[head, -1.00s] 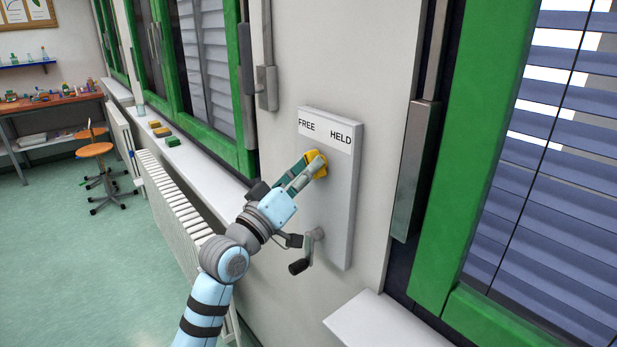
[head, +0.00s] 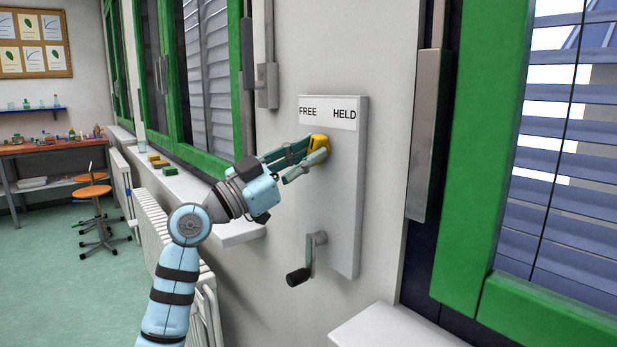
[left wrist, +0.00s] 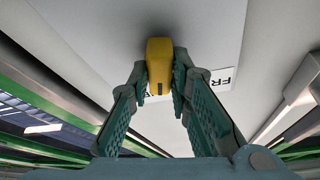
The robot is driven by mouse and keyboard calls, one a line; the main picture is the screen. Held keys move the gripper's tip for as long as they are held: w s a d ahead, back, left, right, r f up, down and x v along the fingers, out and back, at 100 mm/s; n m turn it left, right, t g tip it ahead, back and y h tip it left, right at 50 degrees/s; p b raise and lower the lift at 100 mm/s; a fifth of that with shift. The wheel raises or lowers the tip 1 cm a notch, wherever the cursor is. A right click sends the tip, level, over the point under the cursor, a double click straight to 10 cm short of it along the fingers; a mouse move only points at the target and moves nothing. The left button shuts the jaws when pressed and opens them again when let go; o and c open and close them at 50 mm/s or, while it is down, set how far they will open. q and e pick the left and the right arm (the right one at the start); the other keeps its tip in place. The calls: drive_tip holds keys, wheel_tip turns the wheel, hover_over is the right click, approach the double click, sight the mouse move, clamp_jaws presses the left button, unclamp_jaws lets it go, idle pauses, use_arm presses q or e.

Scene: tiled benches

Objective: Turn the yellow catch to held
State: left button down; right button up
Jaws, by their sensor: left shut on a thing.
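The yellow catch (head: 319,143) sits on the upper part of a grey wall panel (head: 340,195), below a white label (head: 328,113) reading FREE on the left and HELD on the right. My left gripper (head: 308,156) is shut on the catch, with one finger on each side. In the left wrist view the catch (left wrist: 159,62) stands between the fingertips, and part of the label shows behind it. Which word the catch points to is hard to tell. My right gripper is in neither view.
A crank handle (head: 308,262) sticks out low on the panel. A window sill (head: 385,328) juts out at the lower right, beside a green window frame (head: 470,190). A white radiator (head: 150,222) and another sill are on the left.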

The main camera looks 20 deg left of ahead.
use_arm(q)
drive_tip(key=shift+a+m+g+h+b, duration=0.1)
drive_tip(key=shift+m+g+h+b, duration=0.45)
drive_tip(key=shift+m, duration=1)
drive_tip(key=shift+m+g+h+b, duration=0.15)
drive_tip(key=shift+m+g+h, duration=0.2)
drive_tip(key=shift+m+g, duration=0.8)
drive_tip(key=shift+m, duration=0.6)
drive_tip(key=c, duration=1.5)
unclamp_jaws()
drive_tip(key=v, duration=1.2)
drive_tip(key=shift+f, duration=0.2)
